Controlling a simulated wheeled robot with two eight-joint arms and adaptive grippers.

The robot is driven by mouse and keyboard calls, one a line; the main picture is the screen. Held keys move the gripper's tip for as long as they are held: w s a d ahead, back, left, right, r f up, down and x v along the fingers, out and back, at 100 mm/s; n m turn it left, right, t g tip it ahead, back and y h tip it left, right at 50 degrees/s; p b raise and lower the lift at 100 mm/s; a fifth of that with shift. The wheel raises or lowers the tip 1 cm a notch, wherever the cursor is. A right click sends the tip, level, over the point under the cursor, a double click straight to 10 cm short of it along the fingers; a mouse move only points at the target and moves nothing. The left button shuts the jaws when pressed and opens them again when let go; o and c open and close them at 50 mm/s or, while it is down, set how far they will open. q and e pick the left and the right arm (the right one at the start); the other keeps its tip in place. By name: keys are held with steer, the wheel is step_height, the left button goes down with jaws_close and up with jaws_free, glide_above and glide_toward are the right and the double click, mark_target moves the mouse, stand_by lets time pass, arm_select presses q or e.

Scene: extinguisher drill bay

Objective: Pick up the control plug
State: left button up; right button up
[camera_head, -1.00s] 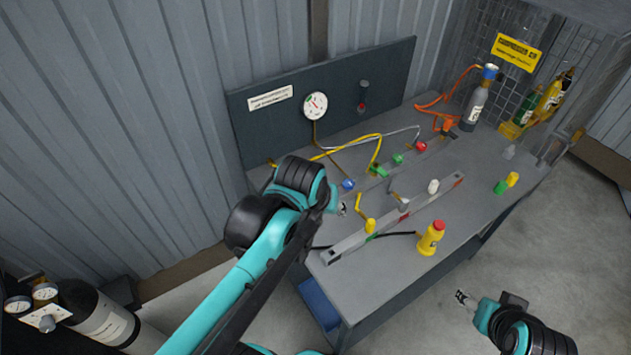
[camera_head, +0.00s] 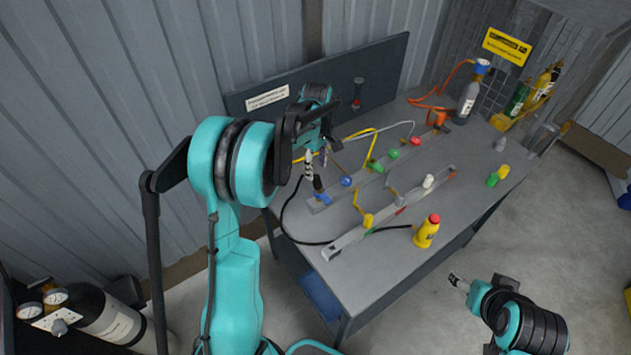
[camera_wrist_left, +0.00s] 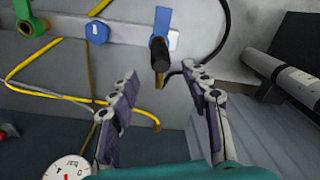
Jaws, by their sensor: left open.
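The control plug (camera_wrist_left: 160,58) appears to be the black cylinder with a brass tip in the left wrist view, by a blue holder (camera_wrist_left: 162,20). In the head view the plug (camera_head: 317,184) shows small at the left end of the back rail. A black cable (camera_wrist_left: 222,30) runs close to it. My left gripper (camera_head: 316,160) is open, with its fingers pointing down just above the plug. In the wrist view the plug lies ahead of and between the two fingers (camera_wrist_left: 165,85); I see no grip on it. My right gripper (camera_head: 458,282) is away from the table, its jaws unclear.
A yellow hose (camera_wrist_left: 50,92) runs close to the left finger. A dark panel (camera_head: 390,75) stands behind.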

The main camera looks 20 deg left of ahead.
mark_target(316, 176)
arm_select(q)
step_height(316, 176, down, 7)
steer(key=shift+s+r+b, duration=0.1)
steer(key=shift+r+b, duration=0.1)
steer(key=shift+b, duration=0.7)
steer(key=shift+r, duration=0.1)
steer(key=shift+c, duration=1)
jaws_close()
